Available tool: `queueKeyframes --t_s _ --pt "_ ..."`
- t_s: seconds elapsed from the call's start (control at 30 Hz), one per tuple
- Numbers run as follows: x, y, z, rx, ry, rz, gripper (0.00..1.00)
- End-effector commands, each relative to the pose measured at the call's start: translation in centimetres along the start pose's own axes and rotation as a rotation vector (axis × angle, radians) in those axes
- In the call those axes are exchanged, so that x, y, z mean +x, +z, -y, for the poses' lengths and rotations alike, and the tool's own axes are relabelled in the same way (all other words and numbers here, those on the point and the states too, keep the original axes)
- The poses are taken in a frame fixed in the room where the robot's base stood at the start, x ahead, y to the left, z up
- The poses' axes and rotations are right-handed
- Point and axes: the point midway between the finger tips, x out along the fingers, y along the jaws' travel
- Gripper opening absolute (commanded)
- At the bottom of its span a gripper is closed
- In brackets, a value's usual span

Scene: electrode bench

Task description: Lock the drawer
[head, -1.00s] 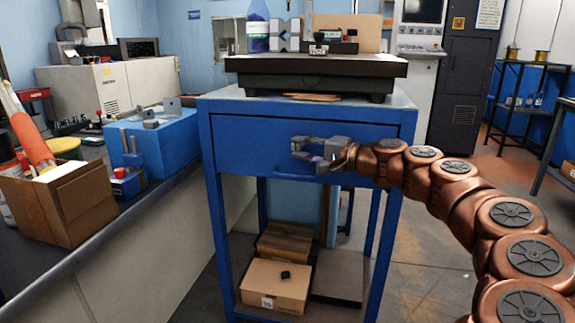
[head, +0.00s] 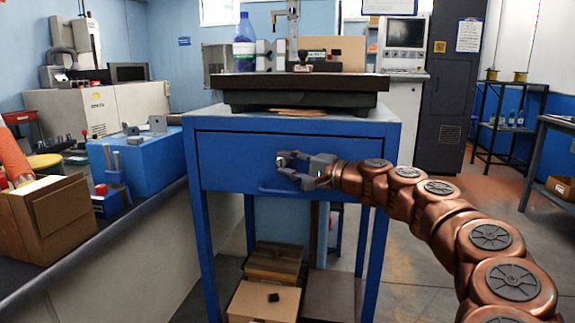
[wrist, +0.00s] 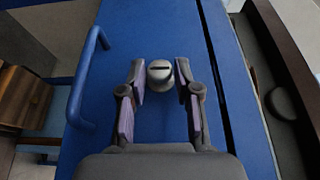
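The blue drawer (head: 235,160) is in the blue stand under the dark surface plate, and its front looks flush with the frame. A blue bar handle (wrist: 88,80) is on the drawer front, left of my gripper in the wrist view. A round silver lock (wrist: 160,72) with a dark slot sits between my fingertips in the wrist view. The slot lies across the picture. My gripper (wrist: 159,82) is open, with one finger on each side of the lock and small gaps visible. In the head view my gripper (head: 283,166) is at the drawer front and hides the lock.
Boxes (head: 262,302) lie on the lower shelf. A bench with a cardboard box (head: 50,218) stands at left.

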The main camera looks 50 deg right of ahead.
Motion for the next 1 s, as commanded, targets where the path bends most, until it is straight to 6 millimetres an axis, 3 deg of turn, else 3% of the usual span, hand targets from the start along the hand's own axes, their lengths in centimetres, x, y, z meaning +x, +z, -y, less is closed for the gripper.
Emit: queueKeyframes --t_s 0.13,0.47,0.57,0.77,0.83,0.87,0.93,0.97,1.0 --pt "0.0 0.0 0.0 0.0 0.0 0.0 0.51" --pt "0.0 0.0 0.1 0.0 0.0 0.0 0.51" --pt "0.0 0.0 0.8 0.0 0.0 0.0 0.51" --pt "0.0 -0.1 4.0 -0.003 -0.004 -0.004 0.52" --pt "-0.1 0.0 5.5 -0.005 -0.006 -0.004 0.71" --pt "-0.1 0.0 6.1 -0.004 -0.007 -0.004 0.73" --pt "-0.1 0.0 7.3 -0.004 -0.007 -0.002 0.65" --pt "-0.1 0.1 7.7 -0.004 -0.007 -0.001 0.52" --pt "0.0 0.2 8.2 -0.004 -0.006 0.001 0.51"
